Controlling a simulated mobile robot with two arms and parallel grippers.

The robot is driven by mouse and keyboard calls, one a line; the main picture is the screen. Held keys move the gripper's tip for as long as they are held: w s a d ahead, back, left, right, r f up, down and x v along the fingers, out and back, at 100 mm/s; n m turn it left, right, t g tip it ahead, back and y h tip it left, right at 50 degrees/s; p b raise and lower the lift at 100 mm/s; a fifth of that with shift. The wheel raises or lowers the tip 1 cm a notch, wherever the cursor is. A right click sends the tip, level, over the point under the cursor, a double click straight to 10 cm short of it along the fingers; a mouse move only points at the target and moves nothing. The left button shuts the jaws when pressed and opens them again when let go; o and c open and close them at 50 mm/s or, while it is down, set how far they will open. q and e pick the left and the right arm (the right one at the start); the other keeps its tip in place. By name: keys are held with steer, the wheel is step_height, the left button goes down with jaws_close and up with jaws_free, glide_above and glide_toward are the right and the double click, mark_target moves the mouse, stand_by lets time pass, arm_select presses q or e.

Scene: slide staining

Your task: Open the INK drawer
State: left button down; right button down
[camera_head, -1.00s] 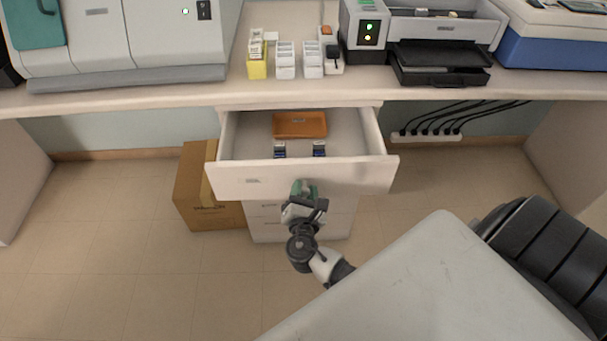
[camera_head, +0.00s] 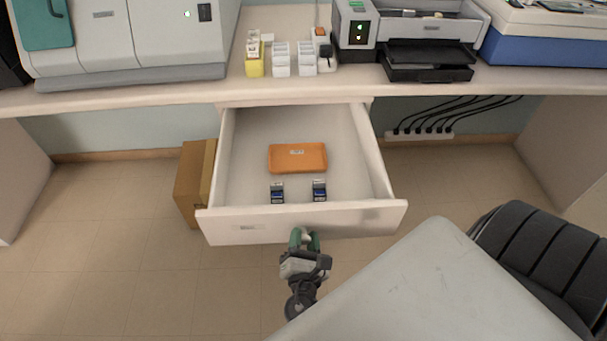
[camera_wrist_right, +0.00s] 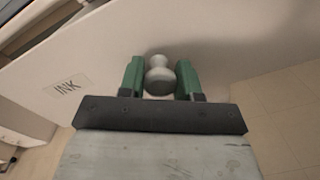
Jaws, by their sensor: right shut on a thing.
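The INK drawer (camera_head: 300,225) stands pulled well out from under the counter in the head view. Its front, with the INK label (camera_wrist_right: 67,86), fills much of the right wrist view. My right gripper (camera_head: 304,238) is at the middle of the drawer front, its green fingers on both sides of the round white knob (camera_wrist_right: 159,76), shut on it. Inside the drawer lie an orange tray (camera_head: 298,170) and two small dark-blue ink cartridges, the left one (camera_head: 277,193) and the right one (camera_head: 319,191). My left gripper is not in view.
A cardboard box (camera_head: 193,185) stands on the floor left of the drawer. A black chair (camera_head: 545,255) is at the right. The counter (camera_head: 150,97) above holds machines, a printer (camera_head: 430,55) and small racks. The floor at the left is clear.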

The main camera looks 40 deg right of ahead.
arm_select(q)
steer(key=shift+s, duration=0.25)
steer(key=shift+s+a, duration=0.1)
arm_select(e)
steer(key=c, duration=0.8)
jaws_free()
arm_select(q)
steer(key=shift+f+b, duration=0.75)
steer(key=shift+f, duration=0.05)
arm_select(e)
steer(key=v, duration=1.1)
steer(key=shift+w, duration=0.1)
steer(key=shift+f, duration=0.15)
